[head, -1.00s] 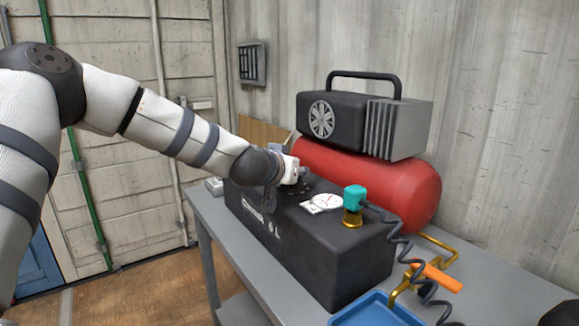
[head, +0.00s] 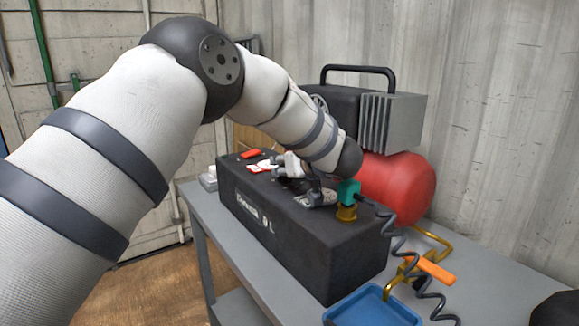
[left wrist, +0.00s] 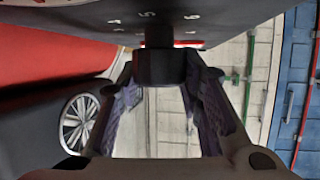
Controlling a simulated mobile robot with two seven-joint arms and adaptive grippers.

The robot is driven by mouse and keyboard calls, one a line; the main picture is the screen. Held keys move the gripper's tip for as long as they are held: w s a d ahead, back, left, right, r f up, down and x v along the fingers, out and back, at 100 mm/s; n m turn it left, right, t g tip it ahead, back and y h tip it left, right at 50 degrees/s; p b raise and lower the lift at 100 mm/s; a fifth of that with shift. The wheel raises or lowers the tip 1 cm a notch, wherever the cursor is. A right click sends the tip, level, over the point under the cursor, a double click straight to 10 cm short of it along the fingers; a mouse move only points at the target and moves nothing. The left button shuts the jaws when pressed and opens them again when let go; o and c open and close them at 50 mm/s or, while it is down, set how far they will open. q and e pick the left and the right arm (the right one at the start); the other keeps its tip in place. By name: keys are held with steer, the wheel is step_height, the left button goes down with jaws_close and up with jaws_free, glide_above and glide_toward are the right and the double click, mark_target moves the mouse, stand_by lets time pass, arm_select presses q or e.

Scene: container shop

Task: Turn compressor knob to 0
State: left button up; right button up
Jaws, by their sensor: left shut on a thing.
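The compressor is a black box (head: 300,245) marked "9 L" with a red tank (head: 400,185) behind it, standing on a grey table. Its knob shows in the left wrist view as a short black cylinder (left wrist: 160,66), with the figures 4, 5 and 6 printed on the dark panel beyond it. My left gripper (left wrist: 161,78) is shut on the knob, one finger on each side. In the head view my left gripper (head: 289,182) is at the box's top, and the hand and forearm hide the knob. The knob's pointer cannot be made out. My right gripper is not in view.
A round gauge (head: 317,198) and a teal hose coupling (head: 348,190) are close to the gripper. A red switch (head: 252,153) sits on the box's far left. A blue tray (head: 372,309) and an orange-handled tool (head: 431,269) lie at the front right.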

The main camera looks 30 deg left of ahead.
arm_select(q)
steer(key=shift+n+g, duration=0.3)
steer(key=shift+n, duration=0.1)
steer(key=o, duration=1.2)
steer(key=shift+w+a+f, duration=0.1)
step_height(320, 180, up, 10)
steer(key=shift+r, duration=0.1)
